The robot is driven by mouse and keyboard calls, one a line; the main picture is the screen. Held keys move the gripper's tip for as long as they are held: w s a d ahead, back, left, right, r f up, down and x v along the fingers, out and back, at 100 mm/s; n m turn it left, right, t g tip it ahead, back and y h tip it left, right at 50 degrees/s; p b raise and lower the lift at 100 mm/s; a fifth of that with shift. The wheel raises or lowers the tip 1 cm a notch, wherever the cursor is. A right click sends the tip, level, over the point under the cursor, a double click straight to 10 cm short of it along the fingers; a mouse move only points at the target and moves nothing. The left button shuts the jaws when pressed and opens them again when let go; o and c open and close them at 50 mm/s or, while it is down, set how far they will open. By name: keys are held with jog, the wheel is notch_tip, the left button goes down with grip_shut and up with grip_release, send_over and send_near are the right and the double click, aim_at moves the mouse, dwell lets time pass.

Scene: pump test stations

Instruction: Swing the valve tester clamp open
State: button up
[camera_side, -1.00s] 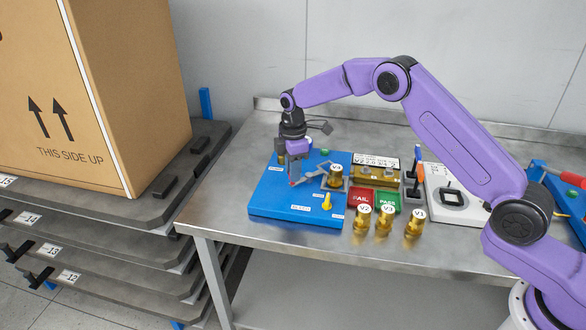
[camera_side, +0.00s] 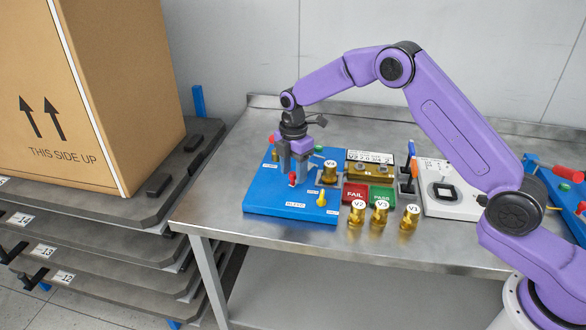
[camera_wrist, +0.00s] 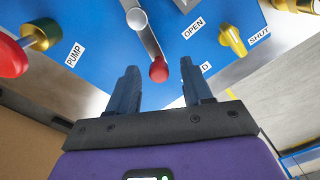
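The valve tester is a blue board (camera_side: 262,200) on the metal table. Its clamp shows in the wrist view as a grey lever (camera_wrist: 146,35) with a red round tip (camera_wrist: 159,70). In the side view the red tip (camera_side: 292,180) shows low between the fingers, and my gripper hides much of the lever. My gripper (camera_side: 293,178) is over the board with its fingers apart. In the wrist view my gripper (camera_wrist: 160,75) has one finger on each side of the red tip, with gaps. A brass valve marked V3 (camera_side: 330,171) stands at the board's right side.
A yellow handle (camera_side: 322,198) stands near the board's front, by OPEN and SHUT labels. A red pump knob (camera_wrist: 10,55) is at the left in the wrist view. Several brass valves (camera_side: 379,213) stand in front of the red FAIL pad (camera_side: 355,194) and green PASS pad (camera_side: 381,196).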

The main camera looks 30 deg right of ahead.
notch_tip(320, 180, up, 17)
jog(key=shift+r, duration=0.2)
dwell(0.7)
jog(key=s+a+m, duration=0.3)
jog(key=s+m, duration=0.1)
jog(key=s, duration=1.8)
jog(key=s+d+f+m, duration=0.1)
jog(key=s+d, duration=0.4)
jog(key=s, duration=0.5)
jog(key=s+d+f+m, duration=0.2)
jog(key=s+d+f, duration=0.2)
jog(key=s, duration=0.7)
jog(key=shift+s+d+m, duration=0.25)
jog(key=shift+d+m, duration=0.05)
jog(key=shift+d, duration=0.4)
